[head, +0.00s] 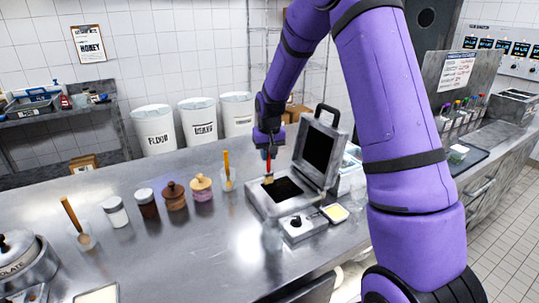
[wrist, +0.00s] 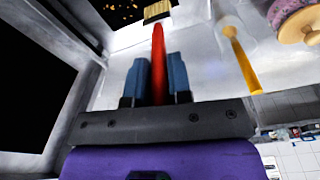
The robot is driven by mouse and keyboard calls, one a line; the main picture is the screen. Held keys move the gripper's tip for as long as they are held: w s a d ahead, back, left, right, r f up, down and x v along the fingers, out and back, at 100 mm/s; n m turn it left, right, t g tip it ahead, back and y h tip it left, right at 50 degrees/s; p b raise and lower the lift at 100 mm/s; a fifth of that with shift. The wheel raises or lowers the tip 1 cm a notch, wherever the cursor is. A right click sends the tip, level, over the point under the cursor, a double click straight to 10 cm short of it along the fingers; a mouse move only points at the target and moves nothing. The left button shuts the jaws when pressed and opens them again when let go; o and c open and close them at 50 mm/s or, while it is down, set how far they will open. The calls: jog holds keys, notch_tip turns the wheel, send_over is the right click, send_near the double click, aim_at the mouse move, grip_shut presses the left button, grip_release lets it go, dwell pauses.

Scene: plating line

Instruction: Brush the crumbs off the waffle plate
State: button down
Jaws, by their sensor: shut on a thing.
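My gripper (head: 268,150) is shut on the red handle of a brush (head: 268,167). The brush hangs bristles down over the back left part of the dark waffle plate (head: 287,190). In the wrist view the red handle (wrist: 158,50) stands between my two blue fingers, with pale bristles (wrist: 157,10) at its far end. Golden crumbs (wrist: 128,6) show on the dark plate there. Whether the bristles touch the plate is not clear. The waffle iron's lid (head: 322,150) stands open, tilted back to the right.
A yellow-handled tool stands in a clear container (head: 229,182) left of the iron. Pink-and-tan (head: 202,187) and brown (head: 174,195) lidded pots and jars line the steel counter (head: 190,250). A small control box (head: 302,226) and a yellow-filled dish (head: 336,213) sit in front.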

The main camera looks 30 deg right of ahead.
jog(key=shift+w+r, duration=0.2)
jog(key=shift+w, duration=0.15)
jog(key=r, duration=0.2)
jog(key=shift+s+r, duration=0.25)
jog(key=shift+r, duration=0.1)
jog(key=shift+w+r, duration=0.15)
jog(key=shift+r, duration=2.45)
